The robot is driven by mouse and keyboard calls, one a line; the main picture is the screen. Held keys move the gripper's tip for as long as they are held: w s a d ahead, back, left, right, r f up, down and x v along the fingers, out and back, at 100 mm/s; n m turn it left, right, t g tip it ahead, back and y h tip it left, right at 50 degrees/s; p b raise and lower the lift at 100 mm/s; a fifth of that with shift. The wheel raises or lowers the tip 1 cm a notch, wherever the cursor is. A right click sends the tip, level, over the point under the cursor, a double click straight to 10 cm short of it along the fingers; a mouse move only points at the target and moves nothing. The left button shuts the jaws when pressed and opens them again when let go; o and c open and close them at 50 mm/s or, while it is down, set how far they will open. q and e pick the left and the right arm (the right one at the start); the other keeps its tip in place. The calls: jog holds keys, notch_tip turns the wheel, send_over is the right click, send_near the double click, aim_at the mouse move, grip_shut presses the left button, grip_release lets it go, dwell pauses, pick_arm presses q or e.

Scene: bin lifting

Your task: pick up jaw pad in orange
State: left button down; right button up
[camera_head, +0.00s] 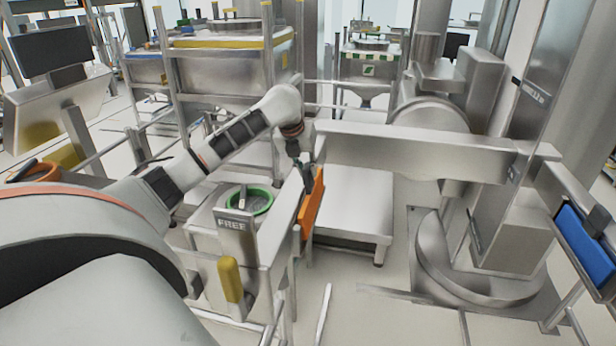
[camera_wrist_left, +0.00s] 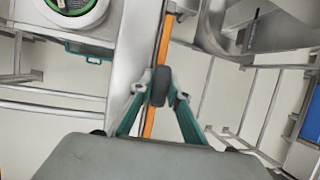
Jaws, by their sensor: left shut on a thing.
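The orange jaw pad (camera_head: 311,208) is a flat, upright panel beside the metal frame with the FREE sign in the head view. My left gripper (camera_head: 306,178) is at its upper part, with the arm reaching in from the left. In the left wrist view, the pad shows edge-on as a thin orange strip (camera_wrist_left: 164,42). The fingers of my left gripper (camera_wrist_left: 160,88) close there on a dark, rounded piece in front of the strip, so I take the gripper to be shut on the pad by its handle. My right gripper is not in view.
A metal stand with a FREE sign (camera_head: 236,223) and a green ring (camera_head: 250,201) is left of the pad. A low metal platform (camera_head: 347,205) is to its right. A large lifting column (camera_head: 500,180) with a horizontal arm (camera_head: 420,155) stands further right. A blue pad (camera_head: 584,244) hangs at far right.

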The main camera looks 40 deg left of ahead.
pick_arm(q)
notch_tip(320, 180, up, 19)
jog(key=shift+g+y, duration=0.4)
jog(key=shift+y, duration=0.3)
jog(key=shift+w+d+f, duration=0.1)
jog(key=shift+d+f, duration=0.1)
jog(key=shift+f, duration=2.75)
jog(key=shift+d+f, duration=0.15)
jog(key=shift+f, duration=2.85)
jog(key=shift+w+d+f, duration=0.1)
jog(key=shift+d+f, duration=0.1)
jog(key=shift+f, duration=4.1)
jog(key=c, duration=1.8)
grip_release()
jog(key=shift+c, duration=0.2)
jog(key=shift+s, duration=0.1)
jog(key=v, duration=1.2)
